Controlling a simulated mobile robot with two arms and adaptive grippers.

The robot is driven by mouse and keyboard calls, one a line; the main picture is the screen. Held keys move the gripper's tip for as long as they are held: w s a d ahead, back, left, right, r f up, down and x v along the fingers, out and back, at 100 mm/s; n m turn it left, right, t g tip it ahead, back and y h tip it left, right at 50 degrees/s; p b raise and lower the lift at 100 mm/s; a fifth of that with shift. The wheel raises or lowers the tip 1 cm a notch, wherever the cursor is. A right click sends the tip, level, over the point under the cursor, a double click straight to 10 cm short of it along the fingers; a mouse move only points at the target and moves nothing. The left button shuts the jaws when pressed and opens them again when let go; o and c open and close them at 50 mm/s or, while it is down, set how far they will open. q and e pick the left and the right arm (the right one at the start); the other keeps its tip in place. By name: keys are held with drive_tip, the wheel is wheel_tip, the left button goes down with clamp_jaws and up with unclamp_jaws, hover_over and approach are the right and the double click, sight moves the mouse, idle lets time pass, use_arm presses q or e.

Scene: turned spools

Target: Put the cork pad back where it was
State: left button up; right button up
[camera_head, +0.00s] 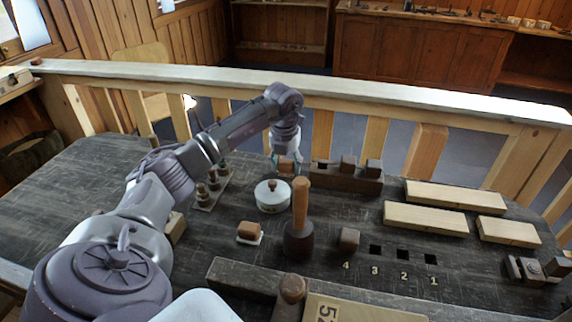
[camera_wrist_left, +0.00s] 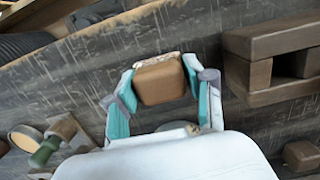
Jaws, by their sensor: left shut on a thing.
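My left gripper (camera_head: 285,168) is near the back of the dark bench, between the round white lidded pot and the dark wooden rack. In the left wrist view its two teal-lined fingers (camera_wrist_left: 165,90) are shut on the cork pad (camera_wrist_left: 160,82), a brown rounded block with a pale speckled edge along its far side. The pad also shows small in the head view (camera_head: 286,167). I cannot tell whether it touches the bench. My right gripper is not in view.
The white pot (camera_head: 272,196) stands just in front of the gripper. The dark rack (camera_head: 346,182) is to its right. Spools (camera_head: 211,185) stand left.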

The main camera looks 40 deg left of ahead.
sight(284, 165)
use_arm(q)
drive_tip(key=shift+f, duration=0.15)
drive_tip(key=o, duration=1.1)
wheel_tip(284, 165, up, 12)
drive_tip(key=s, duration=0.1)
drive_tip(key=shift+d, duration=0.4)
drive_tip(key=shift+s, duration=0.2)
